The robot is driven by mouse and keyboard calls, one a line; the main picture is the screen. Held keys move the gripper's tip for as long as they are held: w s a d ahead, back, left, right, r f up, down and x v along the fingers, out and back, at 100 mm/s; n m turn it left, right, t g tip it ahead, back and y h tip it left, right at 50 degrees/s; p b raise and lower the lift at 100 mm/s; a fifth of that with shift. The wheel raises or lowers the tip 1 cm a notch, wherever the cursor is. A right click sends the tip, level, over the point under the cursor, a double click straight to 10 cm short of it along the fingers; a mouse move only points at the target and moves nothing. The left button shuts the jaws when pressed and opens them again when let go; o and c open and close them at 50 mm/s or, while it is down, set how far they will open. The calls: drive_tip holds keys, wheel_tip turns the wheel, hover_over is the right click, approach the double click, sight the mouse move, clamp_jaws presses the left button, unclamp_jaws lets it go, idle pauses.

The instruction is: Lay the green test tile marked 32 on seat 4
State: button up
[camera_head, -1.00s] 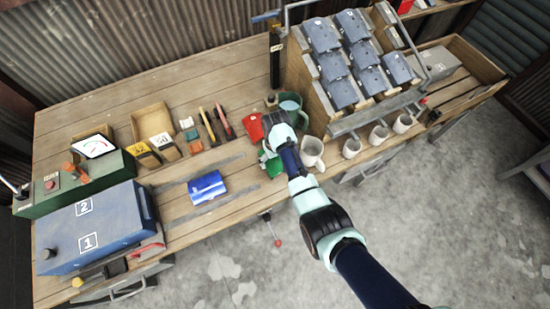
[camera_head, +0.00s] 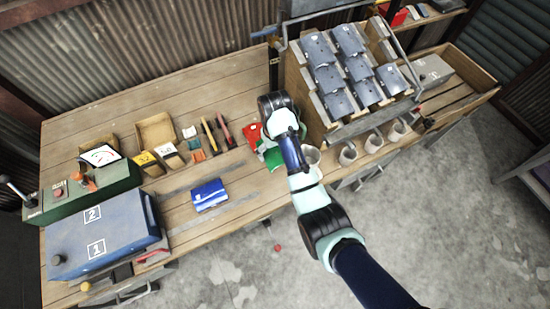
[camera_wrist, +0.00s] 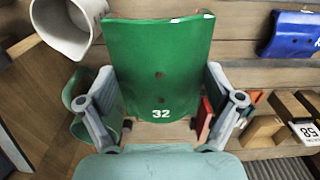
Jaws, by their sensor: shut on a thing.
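The green curved tile marked 32 (camera_wrist: 158,58) fills the middle of the wrist view, between the two grey fingers of my gripper (camera_wrist: 165,105). My gripper is shut on it, with the number near the palm. In the head view only a green part of the tile (camera_head: 273,158) shows below my wrist; my arm hides most of my gripper. The slanted wooden rack (camera_head: 296,88) carries several grey curved tiles (camera_head: 328,78). I cannot read any seat numbers, so I cannot tell which place is seat 4.
A blue tile (camera_head: 209,194) lies on the bench. A red piece (camera_head: 252,134) is close beside my gripper. Open wooden boxes (camera_head: 155,130) stand farther left.

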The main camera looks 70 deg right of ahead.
wheel_tip(320, 180, up, 7)
drive_tip(key=p, duration=0.3)
